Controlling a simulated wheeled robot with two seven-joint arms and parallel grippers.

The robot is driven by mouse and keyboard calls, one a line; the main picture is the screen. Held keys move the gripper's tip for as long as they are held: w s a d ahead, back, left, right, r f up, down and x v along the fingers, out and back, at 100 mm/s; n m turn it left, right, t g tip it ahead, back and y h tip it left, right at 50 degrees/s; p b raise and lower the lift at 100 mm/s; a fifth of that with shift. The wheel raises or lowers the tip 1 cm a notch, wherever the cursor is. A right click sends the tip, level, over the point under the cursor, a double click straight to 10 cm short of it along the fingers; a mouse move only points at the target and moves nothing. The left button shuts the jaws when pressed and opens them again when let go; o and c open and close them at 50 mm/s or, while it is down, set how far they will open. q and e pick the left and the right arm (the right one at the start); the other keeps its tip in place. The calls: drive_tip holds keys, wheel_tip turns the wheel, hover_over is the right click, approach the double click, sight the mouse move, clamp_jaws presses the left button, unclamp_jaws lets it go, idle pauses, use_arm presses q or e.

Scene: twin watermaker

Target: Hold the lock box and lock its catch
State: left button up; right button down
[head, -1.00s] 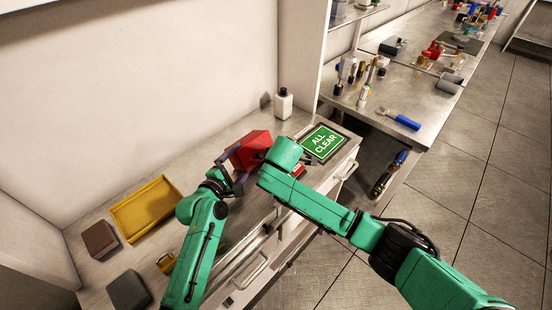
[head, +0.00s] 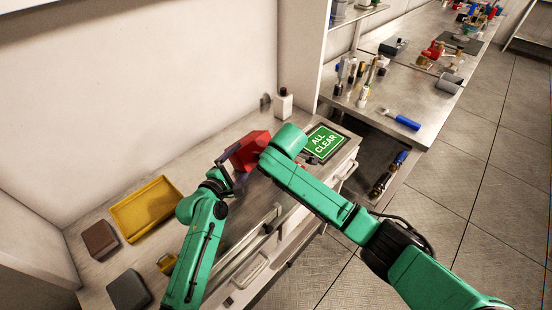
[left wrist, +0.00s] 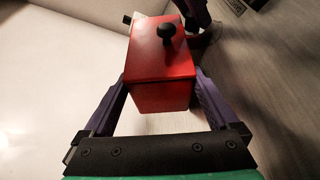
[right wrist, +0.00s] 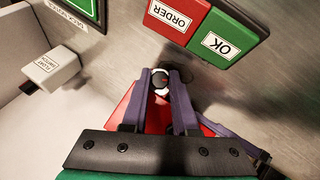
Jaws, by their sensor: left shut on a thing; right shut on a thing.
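The red lock box (head: 247,150) sits above the counter in the head view. In the left wrist view the lock box (left wrist: 160,66) shows a black round knob on its lid. My left gripper (head: 227,172) is shut on the box, one purple finger on each side. In the right wrist view my right gripper (right wrist: 165,88) is shut on a small round dark and white part, which looks like the catch (right wrist: 160,79), beside the red box. In the head view my green right arm hides the right fingers. I cannot tell the catch's position.
A yellow tray (head: 126,222) and dark blocks (head: 128,290) lie on the counter at left.

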use_arm(q)
drive_tip(key=shift+s+d+f, duration=0.1)
drive_tip(key=shift+d+f, duration=0.05)
drive_tip(key=shift+d, duration=0.15)
use_arm(e)
drive_tip(key=m, duration=0.1)
drive_tip(key=m+g+y, duration=0.1)
drive_tip(key=m+g, duration=0.1)
drive_tip(key=shift+w+a+r+y, duration=0.2)
drive_tip(key=shift+a+r+y, duration=0.05)
drive_tip(key=shift+r+y, duration=0.05)
drive_tip(key=c, duration=0.9)
unclamp_jaws()
drive_tip(key=shift+f+m+g, duration=0.1)
drive_tip(key=shift+m+g, duration=0.2)
drive_tip(key=shift+m, duration=0.2)
drive_tip(key=o, duration=0.3)
drive_tip(key=shift+d, duration=0.15)
use_arm(q)
drive_tip(key=shift+a, duration=0.1)
use_arm(e)
drive_tip(key=shift+d, duration=0.1)
drive_tip(key=shift+f, duration=0.1)
drive_tip(key=shift+d, duration=0.1)
use_arm(q)
drive_tip(key=shift+a, duration=0.2)
drive_tip(key=o, duration=1.5)
drive_tip(key=shift+c, duration=0.2)
use_arm(e)
drive_tip(key=v, duration=1.2)
